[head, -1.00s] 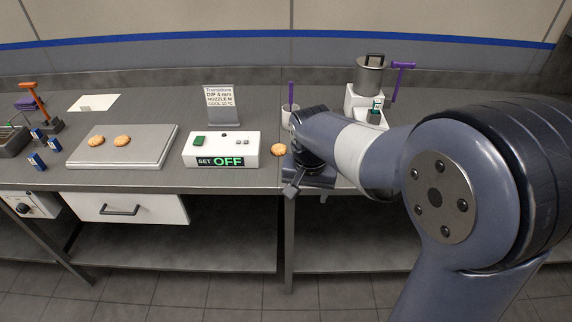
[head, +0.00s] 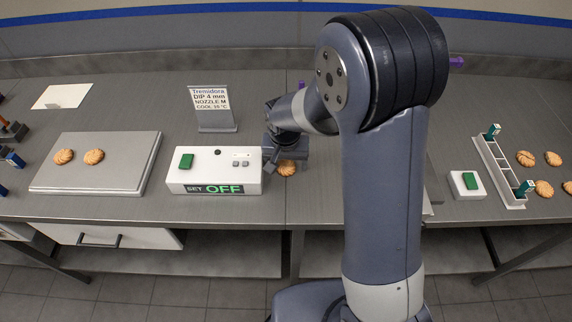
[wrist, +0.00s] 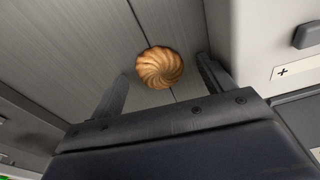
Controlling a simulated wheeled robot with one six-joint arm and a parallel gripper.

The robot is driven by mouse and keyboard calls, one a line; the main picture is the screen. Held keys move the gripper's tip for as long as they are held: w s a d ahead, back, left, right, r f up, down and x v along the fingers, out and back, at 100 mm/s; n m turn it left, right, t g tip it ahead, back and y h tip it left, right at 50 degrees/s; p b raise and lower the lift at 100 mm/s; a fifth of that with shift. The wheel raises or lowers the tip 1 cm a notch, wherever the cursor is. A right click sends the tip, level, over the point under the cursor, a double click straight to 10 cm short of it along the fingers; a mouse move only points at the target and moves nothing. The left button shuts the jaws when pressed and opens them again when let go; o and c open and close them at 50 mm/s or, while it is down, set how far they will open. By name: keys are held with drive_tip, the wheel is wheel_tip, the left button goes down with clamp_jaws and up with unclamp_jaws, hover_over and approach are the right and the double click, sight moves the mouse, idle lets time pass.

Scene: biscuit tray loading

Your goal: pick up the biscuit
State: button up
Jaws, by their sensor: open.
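A round, ridged golden biscuit (head: 287,168) lies on the grey bench just right of the white control box. It also shows in the wrist view (wrist: 159,68), lying across a seam in the bench top. My gripper (wrist: 168,88) is open and empty, with one finger on each side of the biscuit in that view. The biscuit appears ahead of and between the fingertips, apart from both. In the head view my gripper is partly hidden by its own wrist, just above and behind the biscuit.
The white control box (head: 213,171), reading "SET OFF", stands close to the left of the biscuit. A sign (head: 212,108) stands behind it. A grey slab (head: 120,180) with two biscuits is at left. At right are a narrow rack (head: 497,172), a green-buttoned box (head: 467,184) and several biscuits.

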drive_tip(key=shift+c, duration=0.6)
drive_tip(key=c, duration=0.7)
drive_tip(key=shift+o, duration=0.2)
drive_tip(key=shift+r, duration=0.1)
